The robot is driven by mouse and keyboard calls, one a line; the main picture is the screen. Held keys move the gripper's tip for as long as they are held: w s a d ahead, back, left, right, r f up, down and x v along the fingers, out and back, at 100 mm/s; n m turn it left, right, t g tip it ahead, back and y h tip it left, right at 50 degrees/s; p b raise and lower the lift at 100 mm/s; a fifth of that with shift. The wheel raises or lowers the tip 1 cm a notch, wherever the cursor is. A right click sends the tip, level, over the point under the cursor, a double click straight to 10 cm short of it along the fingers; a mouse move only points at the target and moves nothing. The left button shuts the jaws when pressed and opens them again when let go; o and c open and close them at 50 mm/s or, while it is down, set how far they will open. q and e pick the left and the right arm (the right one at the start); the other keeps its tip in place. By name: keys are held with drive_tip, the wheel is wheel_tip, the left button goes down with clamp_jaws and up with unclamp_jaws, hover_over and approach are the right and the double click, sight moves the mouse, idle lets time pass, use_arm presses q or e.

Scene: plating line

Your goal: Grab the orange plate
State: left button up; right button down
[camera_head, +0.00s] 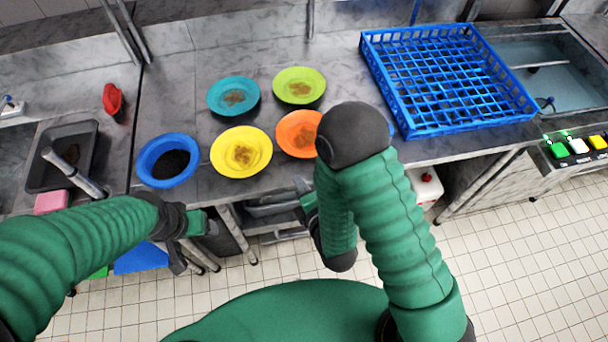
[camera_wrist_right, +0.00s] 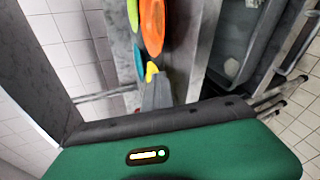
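The orange plate (camera_head: 292,140) lies on the steel counter with a brown smear on it, its right side hidden behind my right elbow. It also shows near the top of the right wrist view (camera_wrist_right: 152,25), at a steep slant. My right gripper (camera_head: 306,198) is in front of and below the plate, apart from it and mostly hidden by my arm. In the right wrist view a grey gripper part (camera_wrist_right: 156,95) points toward the plates with nothing visible in it. My left gripper (camera_head: 190,240) hangs at the counter's front left, away from the plate; its fingers are unclear.
Yellow (camera_head: 240,153), lime (camera_head: 299,86) and teal (camera_head: 233,96) plates lie close by, with a blue bowl (camera_head: 148,165) at left. A blue rack (camera_head: 400,115) stands right, beside a sink (camera_head: 540,85). A dark tray (camera_head: 40,180) and red object (camera_head: 112,99) are far left.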

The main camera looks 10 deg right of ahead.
drive_tip(key=c, duration=1.5)
unclamp_jaws()
drive_tip(key=shift+d, duration=0.2)
drive_tip(key=o, duration=1.1)
drive_tip(key=shift+a, duration=0.1)
drive_tip(key=shift+c, duration=0.2)
drive_tip(key=shift+r, duration=0.1)
